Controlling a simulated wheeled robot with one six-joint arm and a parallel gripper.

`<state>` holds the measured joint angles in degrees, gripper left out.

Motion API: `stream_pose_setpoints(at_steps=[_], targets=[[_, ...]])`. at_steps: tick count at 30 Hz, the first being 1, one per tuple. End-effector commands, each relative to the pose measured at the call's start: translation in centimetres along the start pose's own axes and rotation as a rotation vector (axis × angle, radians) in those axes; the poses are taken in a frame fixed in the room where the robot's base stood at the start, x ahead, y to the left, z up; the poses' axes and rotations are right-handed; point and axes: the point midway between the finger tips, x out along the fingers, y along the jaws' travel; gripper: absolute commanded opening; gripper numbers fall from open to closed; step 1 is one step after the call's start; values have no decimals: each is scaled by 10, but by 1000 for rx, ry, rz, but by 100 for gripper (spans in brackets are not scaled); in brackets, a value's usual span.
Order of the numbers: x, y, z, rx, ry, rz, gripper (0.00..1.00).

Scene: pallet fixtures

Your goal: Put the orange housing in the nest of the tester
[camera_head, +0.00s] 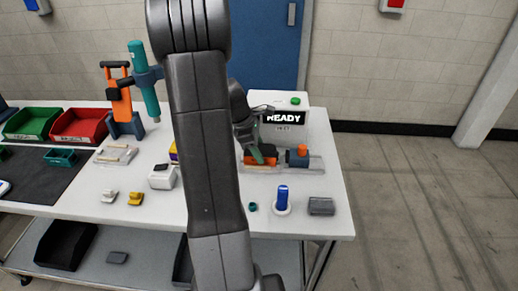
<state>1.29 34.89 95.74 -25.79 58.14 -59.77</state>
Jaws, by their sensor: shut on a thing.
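The tester (300,133) is a white box at the back right of the table, with a dark READY display and a green button on top. A pale base (316,163) lies in front of it and carries a blue-grey fixture with an orange knob. The orange housing (262,161) is at the left part of this base, low over it or on it; I cannot tell if it touches. My gripper (257,154) points down at the housing and is shut on it. The nest is hidden by the housing and gripper, and my arm covers the area to the left.
A blue cylinder in a white ring (282,200), a grey block (321,206) and a small teal ring (252,207) stand in front. Left are a white box (161,177), a teal-and-orange press (140,85), red (79,125) and green (32,123) bins.

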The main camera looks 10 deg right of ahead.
Motion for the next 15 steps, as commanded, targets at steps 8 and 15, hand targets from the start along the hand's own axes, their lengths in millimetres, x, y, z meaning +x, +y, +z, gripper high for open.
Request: stream_pose_setpoints(at_steps=[8,15], targets=[[1,0,0,0,0,1,23],[1,0,0,0,0,0,74]])
